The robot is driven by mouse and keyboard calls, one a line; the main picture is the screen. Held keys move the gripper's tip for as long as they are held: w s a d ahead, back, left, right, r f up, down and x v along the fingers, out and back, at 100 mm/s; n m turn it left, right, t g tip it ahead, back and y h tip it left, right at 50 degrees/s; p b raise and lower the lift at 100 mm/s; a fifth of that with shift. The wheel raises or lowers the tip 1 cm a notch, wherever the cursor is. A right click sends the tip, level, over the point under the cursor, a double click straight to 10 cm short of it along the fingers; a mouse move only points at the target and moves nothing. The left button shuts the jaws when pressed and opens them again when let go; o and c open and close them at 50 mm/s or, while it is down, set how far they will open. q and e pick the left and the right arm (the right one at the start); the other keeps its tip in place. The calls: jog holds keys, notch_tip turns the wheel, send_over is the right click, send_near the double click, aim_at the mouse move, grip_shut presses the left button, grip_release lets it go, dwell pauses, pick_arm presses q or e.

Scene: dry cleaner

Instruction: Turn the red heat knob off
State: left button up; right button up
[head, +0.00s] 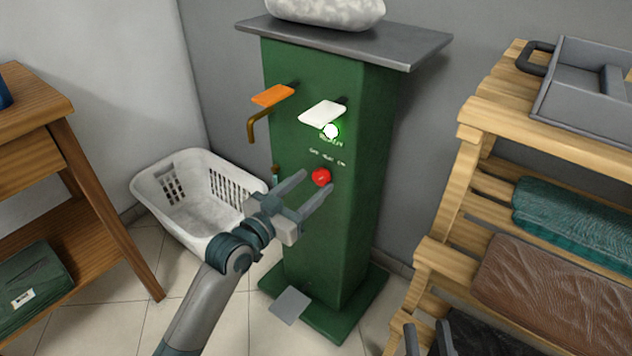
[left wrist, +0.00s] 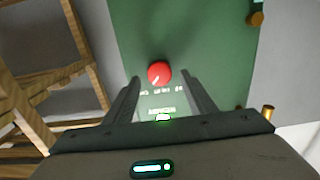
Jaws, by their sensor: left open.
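The red heat knob (head: 321,177) sits on the front of the green press column (head: 336,240), below a row of small white labels too small to read. In the left wrist view the knob (left wrist: 159,72) shows a white pointer line slanting toward the lower left of the picture. My left gripper (head: 318,181) is open, one finger on each side of the knob in the head view. In the wrist view its fingertips (left wrist: 162,79) are apart, with the knob just beyond them; I cannot tell whether they touch it. My right gripper (head: 427,327) shows only its fingertips, apart and empty, at the bottom edge.
A white laundry basket (head: 190,195) stands left of the column. A wooden shelf (head: 445,190) with folded cloth stands at the right.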

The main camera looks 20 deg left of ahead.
aim_at(321, 176)
pick_arm(q)
jog(key=shift+x, duration=1.3)
pick_arm(e)
jog(key=shift+s+r+t, duration=0.45)
jog(key=shift+r+t, duration=0.05)
jog(key=shift+r, duration=0.1)
pick_arm(q)
jog(key=c, duration=1)
jog(key=shift+c, duration=0.2)
